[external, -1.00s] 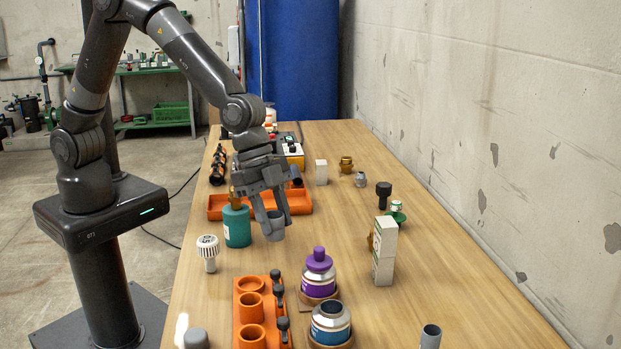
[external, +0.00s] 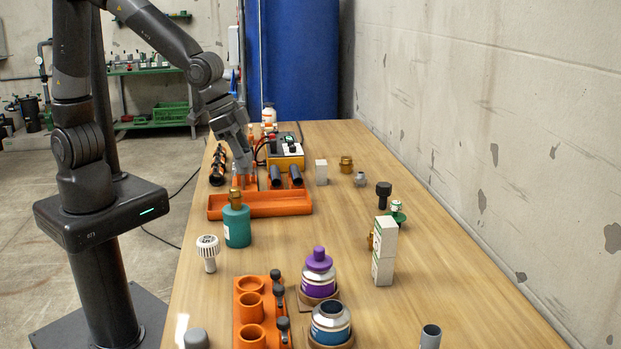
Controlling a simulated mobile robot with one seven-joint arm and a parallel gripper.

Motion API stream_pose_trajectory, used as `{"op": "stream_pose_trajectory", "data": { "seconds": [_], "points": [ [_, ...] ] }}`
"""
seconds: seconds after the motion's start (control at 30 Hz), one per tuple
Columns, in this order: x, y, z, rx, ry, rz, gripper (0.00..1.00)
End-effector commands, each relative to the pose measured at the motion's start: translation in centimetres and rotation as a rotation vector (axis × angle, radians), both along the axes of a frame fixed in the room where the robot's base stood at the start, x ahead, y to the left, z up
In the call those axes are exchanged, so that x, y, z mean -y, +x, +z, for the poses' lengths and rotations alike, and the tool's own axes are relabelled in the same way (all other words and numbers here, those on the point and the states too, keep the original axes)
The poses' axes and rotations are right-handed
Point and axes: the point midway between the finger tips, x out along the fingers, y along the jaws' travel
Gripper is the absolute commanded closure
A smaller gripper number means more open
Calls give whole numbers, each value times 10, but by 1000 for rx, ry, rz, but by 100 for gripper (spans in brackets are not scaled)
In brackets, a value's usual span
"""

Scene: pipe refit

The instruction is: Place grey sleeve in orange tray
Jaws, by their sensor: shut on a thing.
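The orange tray (external: 262,208) is long and shallow and lies across the far left part of the table. Its visible inside looks empty. My gripper (external: 245,178) points down just behind the tray's back edge, at its left half. It is shut on a small grey piece, which I take to be the grey sleeve; the fingers hide most of it, so its pose is not clear. Another grey tube (external: 430,337) stands upright at the table's front right, apart from my gripper.
Behind the tray are dark pipes (external: 296,175) on an orange holder and a yellow-black device (external: 286,152). A teal bottle (external: 237,226) stands close in front of the tray. An orange holed block (external: 250,313) and a purple-capped bottle (external: 319,272) are nearer.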

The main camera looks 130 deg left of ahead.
Motion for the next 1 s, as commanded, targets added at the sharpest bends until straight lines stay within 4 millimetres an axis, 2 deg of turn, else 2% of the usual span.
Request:
{"op": "stream_pose_trajectory", "data": {
  "seconds": [0.03,0.1,0.33,0.4,0.53,0.73,1.0],
  "points": [
    [-3,-15,-1,1,-1,42,84],
    [-8,-32,-3,-1,0,101,84],
    [-17,-70,-12,-2,0,232,84],
    [-17,-68,-27,-6,-1,228,84],
    [-17,-68,-46,-5,0,227,84],
    [-20,-68,-60,-2,0,229,84],
    [-48,-73,-77,-2,0,232,84]
  ]
}}
